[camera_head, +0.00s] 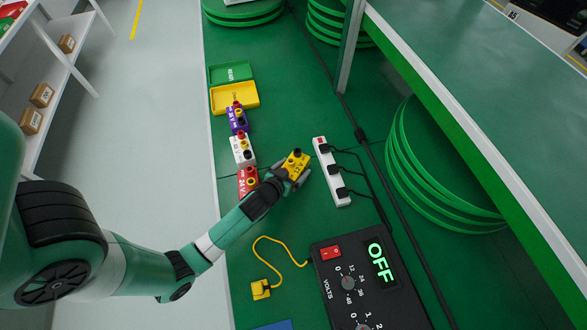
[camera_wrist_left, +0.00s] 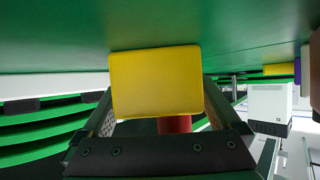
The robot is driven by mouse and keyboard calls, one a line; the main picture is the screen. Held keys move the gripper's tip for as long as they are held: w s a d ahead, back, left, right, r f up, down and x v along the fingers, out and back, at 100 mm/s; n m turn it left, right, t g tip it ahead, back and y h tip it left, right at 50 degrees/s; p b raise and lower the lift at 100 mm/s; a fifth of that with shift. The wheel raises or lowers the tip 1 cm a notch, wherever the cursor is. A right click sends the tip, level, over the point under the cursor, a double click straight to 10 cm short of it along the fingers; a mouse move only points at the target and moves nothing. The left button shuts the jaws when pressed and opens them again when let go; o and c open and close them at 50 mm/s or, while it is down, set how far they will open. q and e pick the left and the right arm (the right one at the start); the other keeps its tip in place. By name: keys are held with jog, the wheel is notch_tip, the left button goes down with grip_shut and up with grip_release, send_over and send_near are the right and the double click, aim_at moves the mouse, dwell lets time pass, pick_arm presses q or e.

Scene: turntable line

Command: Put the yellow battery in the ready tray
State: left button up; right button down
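The yellow battery (camera_head: 296,160) is at the end of my left arm, left of the white power strip. My left gripper (camera_head: 298,174) has its fingers on either side of it. In the left wrist view the yellow battery (camera_wrist_left: 156,84) fills the space between the fingers of my left gripper (camera_wrist_left: 160,118), which looks shut on it. A red terminal shows under it there. I cannot tell whether it touches the bench. The green ready tray (camera_head: 219,75) is at the upper left of the bench, behind a yellow tray (camera_head: 248,91). My right gripper is not in view.
Purple (camera_head: 236,117), white (camera_head: 241,145) and red (camera_head: 245,185) batteries stand in a row below the yellow tray. The power strip (camera_head: 339,186) with black cables is right of the gripper. A power supply (camera_head: 350,255) reading OFF and a yellow-cabled connector (camera_head: 260,290) are in front.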

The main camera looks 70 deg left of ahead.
aim_at(293, 164)
pick_arm(q)
grip_shut()
jog(key=shift+r, duration=0.15)
jog(key=shift+r, duration=0.1)
jog(key=shift+r+p, duration=0.3)
notch_tip(293, 164, up, 2)
jog(key=shift+r+p, duration=0.1)
jog(key=shift+p, duration=0.6)
jog(key=d+r+p, duration=0.1)
jog(key=s+d+r, duration=0.1)
jog(key=r, duration=0.1)
jog(key=s+d+r+p, duration=0.1)
jog(key=r, duration=0.1)
jog(key=shift+s+p, duration=0.25)
jog(key=shift+p, duration=0.1)
jog(key=d+p+v, duration=0.1)
jog(key=p+v, duration=0.3)
jog(key=v, duration=0.7)
jog(key=shift+w+d+f, duration=0.2)
jog(key=shift+w+d, duration=0.05)
jog(key=shift+w, duration=0.1)
